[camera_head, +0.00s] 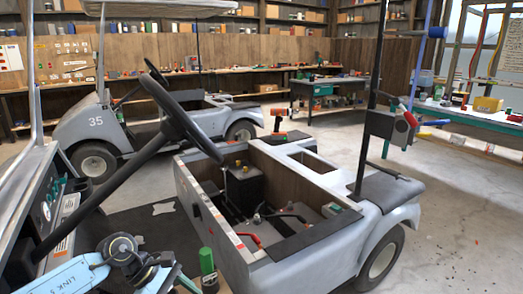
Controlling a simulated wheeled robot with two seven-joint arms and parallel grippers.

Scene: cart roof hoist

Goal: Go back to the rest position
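A grey golf cart with no visible roof (345,225) fills the middle and right, its rear compartment (245,190) open and holding a dark block, cables and a red-handled item. Its black steering wheel (180,118) stands at left centre. My light blue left arm comes in at the bottom left, in front of the cart's floor. My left gripper (198,273) appears at its end, with green parts low beside the compartment's near wall. Its fingers are partly cut off by the frame's bottom edge, so its opening is unclear.
Another cart marked 35 (90,125) stands behind at left. A green-edged bench (470,118) stands at right. Concrete floor (455,215) is open at right.

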